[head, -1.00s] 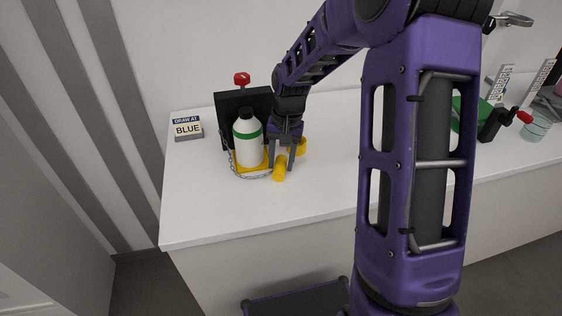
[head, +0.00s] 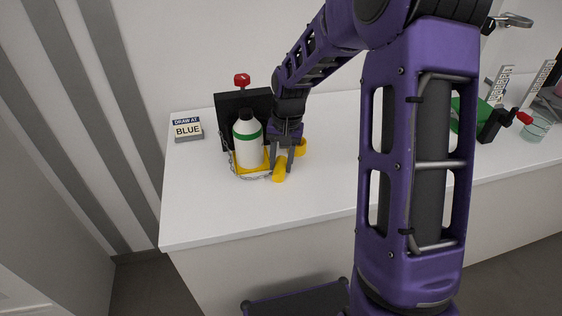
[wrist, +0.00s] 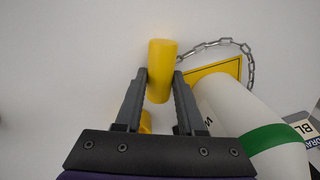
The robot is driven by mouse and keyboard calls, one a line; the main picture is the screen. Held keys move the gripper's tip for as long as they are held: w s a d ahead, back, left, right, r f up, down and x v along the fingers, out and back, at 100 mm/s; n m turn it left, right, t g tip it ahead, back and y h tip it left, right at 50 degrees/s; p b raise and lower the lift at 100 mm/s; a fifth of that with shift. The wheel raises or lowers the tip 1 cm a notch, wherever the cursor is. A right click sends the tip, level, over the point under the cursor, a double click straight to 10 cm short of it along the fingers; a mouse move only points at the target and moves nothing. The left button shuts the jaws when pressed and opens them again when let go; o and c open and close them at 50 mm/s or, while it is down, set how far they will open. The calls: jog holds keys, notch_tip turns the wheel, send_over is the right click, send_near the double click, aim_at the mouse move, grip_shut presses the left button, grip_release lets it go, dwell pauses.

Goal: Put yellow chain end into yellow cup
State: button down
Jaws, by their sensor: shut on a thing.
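The yellow chain end (wrist: 162,62) is a yellow cylinder on a metal chain (wrist: 222,41). My gripper (wrist: 160,84) is shut on it, with one finger on each side in the wrist view. In the head view the yellow chain end (head: 279,172) shows just below my gripper (head: 281,170), low over or on the white table; I cannot tell which. A second yellow thing, likely the yellow cup (head: 300,148), stands behind my fingers to the right. In the wrist view only a small part of it (wrist: 146,121) shows behind the left finger.
A white bottle with a green band (head: 247,145) stands on a yellow base (head: 251,168), close left of my gripper, before a black stand (head: 231,102) with a red knob. A "DRAW AT BLUE" sign (head: 187,129) is at the left. The table in front and right is clear.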

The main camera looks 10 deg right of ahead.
aim_at(279, 162)
jog(key=shift+r+p, duration=0.7)
jog(key=shift+r, duration=0.2)
dwell(0.5)
jog(key=shift+r+p, duration=0.85)
jog(key=shift+r, duration=0.45)
notch_tip(279, 162, up, 16)
jog(key=shift+f, duration=0.15)
dwell(1.1)
jog(key=w+d, duration=0.8)
jog(key=w, duration=0.3)
dwell(1.1)
dwell(0.4)
